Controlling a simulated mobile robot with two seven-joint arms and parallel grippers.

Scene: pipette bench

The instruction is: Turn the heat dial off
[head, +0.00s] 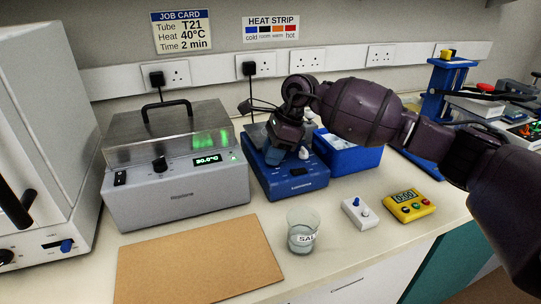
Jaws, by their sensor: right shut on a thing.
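A grey heated bath (178,190) with a clear lid stands at the left of the bench. Its black dial (160,163) sits on the front panel, beside a lit green display (207,160) that seems to read a temperature. My right gripper (274,153) reaches down over the blue bench device (296,181), to the right of the bath and apart from its dial. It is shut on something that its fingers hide. A pale knob (304,153) shows on the blue device beside the fingers. My left gripper is not in view.
A brown board (198,262) lies in front of the bath. A blue box (349,157) stands behind my right arm.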

